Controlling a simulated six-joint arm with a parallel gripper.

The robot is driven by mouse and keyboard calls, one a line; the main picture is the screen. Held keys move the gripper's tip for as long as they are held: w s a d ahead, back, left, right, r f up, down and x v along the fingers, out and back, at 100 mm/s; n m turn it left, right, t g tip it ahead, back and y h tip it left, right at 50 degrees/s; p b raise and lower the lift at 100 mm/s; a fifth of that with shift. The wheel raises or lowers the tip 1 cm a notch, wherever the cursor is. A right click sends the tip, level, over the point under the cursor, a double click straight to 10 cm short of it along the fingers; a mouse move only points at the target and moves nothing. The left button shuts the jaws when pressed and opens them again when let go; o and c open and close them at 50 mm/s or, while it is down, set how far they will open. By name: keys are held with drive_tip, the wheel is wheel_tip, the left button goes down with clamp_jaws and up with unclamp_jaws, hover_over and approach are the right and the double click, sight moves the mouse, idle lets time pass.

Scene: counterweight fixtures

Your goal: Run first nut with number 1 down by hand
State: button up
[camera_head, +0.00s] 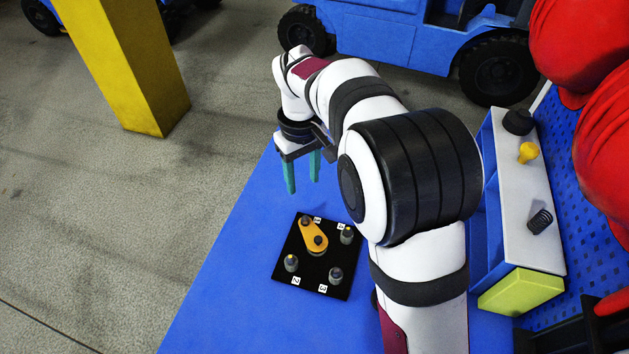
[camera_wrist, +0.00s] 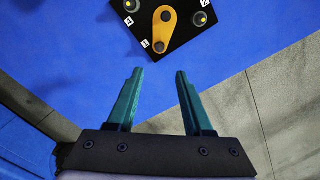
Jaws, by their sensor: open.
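A square black plate (camera_head: 287,269) lies on the blue table. An orange teardrop-shaped piece (camera_head: 311,235) lies on it, with a dark knob (camera_head: 319,240) at its wide end. A dark nut (camera_head: 305,221) is at its narrow end, beside a white label that seems to be number 1; this nut also shows in the wrist view (camera_wrist: 159,47). Posts stand at the other corners, by labels 2 (camera_head: 291,264), 3 (camera_head: 336,275) and 4 (camera_head: 347,235). My gripper (camera_head: 303,187) is open and empty, above and beyond the plate. In the wrist view its fingertips (camera_wrist: 160,72) are apart from the nut.
A grey-topped shelf box (camera_head: 520,215) at right carries a black cap (camera_head: 518,121), a yellow knob (camera_head: 528,151) and a dark spring (camera_head: 540,221). A yellow-green box (camera_head: 521,292) sits at its near end. The blue table (camera_head: 225,290) is clear left of the plate.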

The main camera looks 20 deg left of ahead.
sight(305, 217)
wheel_tip(305, 217, down, 13)
clamp_jaws()
idle(0.4)
